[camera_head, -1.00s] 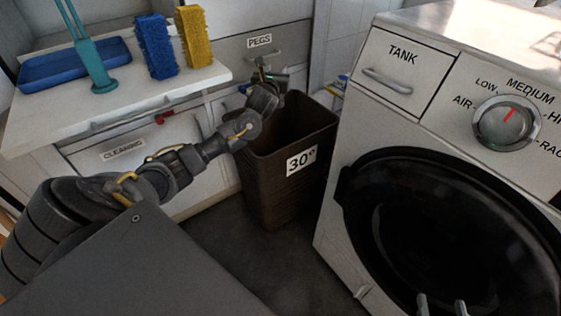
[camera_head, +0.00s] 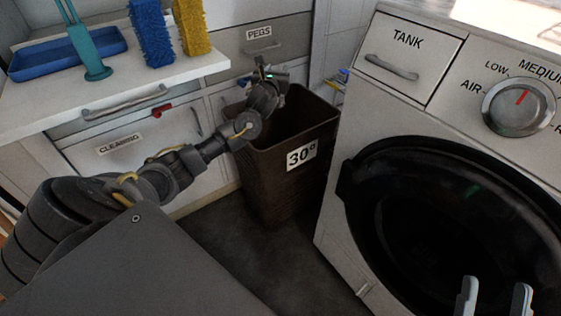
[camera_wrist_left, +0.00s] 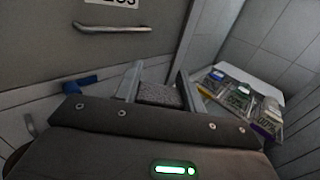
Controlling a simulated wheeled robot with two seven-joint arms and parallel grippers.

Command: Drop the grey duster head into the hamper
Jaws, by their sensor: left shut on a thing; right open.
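The hamper (camera_head: 292,184) is a tall brown open-topped bin with a "30°" label, standing between the cabinet and the washing machine. My left gripper (camera_head: 263,70) is over the hamper's back-left part. In the left wrist view, my left gripper (camera_wrist_left: 158,84) is shut on the grey duster head (camera_wrist_left: 160,96), a speckled grey piece between its two fingers. In the head view the duster head is too small and covered to make out clearly. My right gripper (camera_head: 494,296) is open and empty at the bottom right, in front of the washing machine door.
The washing machine (camera_head: 340,220) stands close to the hamper's right. The "PEGS" drawer (camera_head: 262,38) is behind my left gripper. A white counter (camera_head: 60,98) at the left holds a blue tray (camera_head: 40,66), a teal handle (camera_head: 90,55), and blue (camera_head: 153,35) and yellow (camera_head: 191,25) brushes.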

